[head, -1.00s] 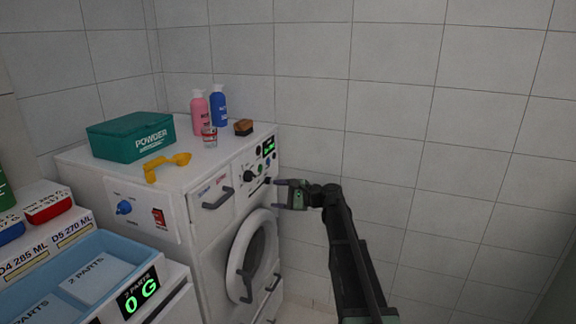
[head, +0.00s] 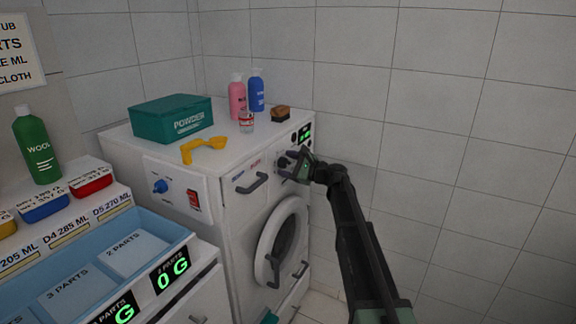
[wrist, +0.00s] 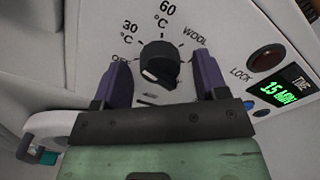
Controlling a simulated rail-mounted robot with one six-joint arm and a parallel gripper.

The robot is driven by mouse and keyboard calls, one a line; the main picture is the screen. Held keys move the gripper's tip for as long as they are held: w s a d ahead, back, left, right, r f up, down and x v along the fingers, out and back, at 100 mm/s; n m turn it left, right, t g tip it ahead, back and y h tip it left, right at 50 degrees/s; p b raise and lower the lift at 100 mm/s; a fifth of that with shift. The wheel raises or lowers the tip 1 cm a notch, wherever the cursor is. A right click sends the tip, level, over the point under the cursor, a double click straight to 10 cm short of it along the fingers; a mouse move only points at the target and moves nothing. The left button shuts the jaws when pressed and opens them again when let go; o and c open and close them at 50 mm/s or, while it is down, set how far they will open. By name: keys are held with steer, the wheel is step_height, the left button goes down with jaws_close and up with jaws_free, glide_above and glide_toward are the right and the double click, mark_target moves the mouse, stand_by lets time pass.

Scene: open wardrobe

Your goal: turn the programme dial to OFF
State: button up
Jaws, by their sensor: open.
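The programme dial (wrist: 160,62) is a round black knob on the white washing machine front. It shows in the wrist view with OFF, 30 °C, 60 °C and WOOL printed around it. A pale mark shows on the knob's lower side; I cannot tell which label the knob points to. My gripper (wrist: 163,80) is open, with one purple finger on each side of the dial. I cannot tell whether the fingers touch it. In the head view, my gripper (head: 294,168) is at the machine's control panel and partly hides the dial.
A red LOCK button (wrist: 267,58) and a green TIME display (wrist: 279,94) reading 15 MIN sit right of the dial. The drawer handle (head: 252,183) is left of my gripper. A powder box (head: 172,118), bottles and a yellow scoop (head: 203,148) stand on top.

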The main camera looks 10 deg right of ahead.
steer(key=c, duration=0.9)
steer(key=shift+n, duration=0.3)
steer(key=n, duration=0.9)
steer(key=shift+n, duration=0.3)
steer(key=o, duration=0.9)
